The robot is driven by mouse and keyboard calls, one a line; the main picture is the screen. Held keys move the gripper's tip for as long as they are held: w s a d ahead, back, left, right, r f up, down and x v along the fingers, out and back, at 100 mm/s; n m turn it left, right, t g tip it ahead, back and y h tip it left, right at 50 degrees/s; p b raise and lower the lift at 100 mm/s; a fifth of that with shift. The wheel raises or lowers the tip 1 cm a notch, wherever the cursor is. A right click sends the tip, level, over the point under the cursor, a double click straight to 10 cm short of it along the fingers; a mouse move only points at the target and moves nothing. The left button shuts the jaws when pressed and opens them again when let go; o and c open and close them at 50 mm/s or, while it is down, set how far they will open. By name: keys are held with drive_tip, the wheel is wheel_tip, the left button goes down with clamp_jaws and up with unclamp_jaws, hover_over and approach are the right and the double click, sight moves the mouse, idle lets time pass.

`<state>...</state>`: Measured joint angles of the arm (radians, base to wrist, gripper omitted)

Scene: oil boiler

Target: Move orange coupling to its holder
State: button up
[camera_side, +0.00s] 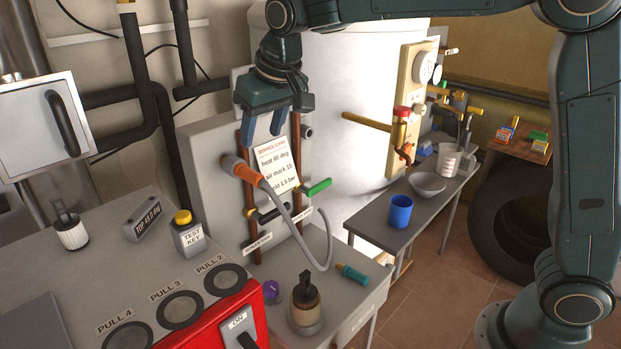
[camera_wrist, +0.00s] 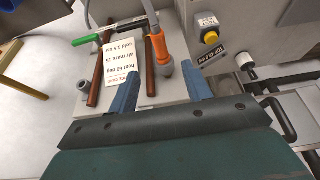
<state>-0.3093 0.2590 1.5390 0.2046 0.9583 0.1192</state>
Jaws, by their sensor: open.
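I cannot tell which part is the holder.
Brown pipes, a service card (camera_side: 277,166) and a green-handled valve (camera_side: 316,188) crowd the panel. Below are a teal-handled tool (camera_side: 352,274) and a dark-topped bottle (camera_side: 306,303). A test key block (camera_side: 188,236) stands at the left. A blue cup (camera_side: 400,211) is on the right bench.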

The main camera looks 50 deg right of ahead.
sight(253, 172)
drive_tip(key=x, duration=1)
drive_tip(key=shift+w+f, duration=0.25)
drive_tip(key=shift+f, duration=0.1)
drive_tip(key=shift+c, duration=0.2)
clamp_jaws()
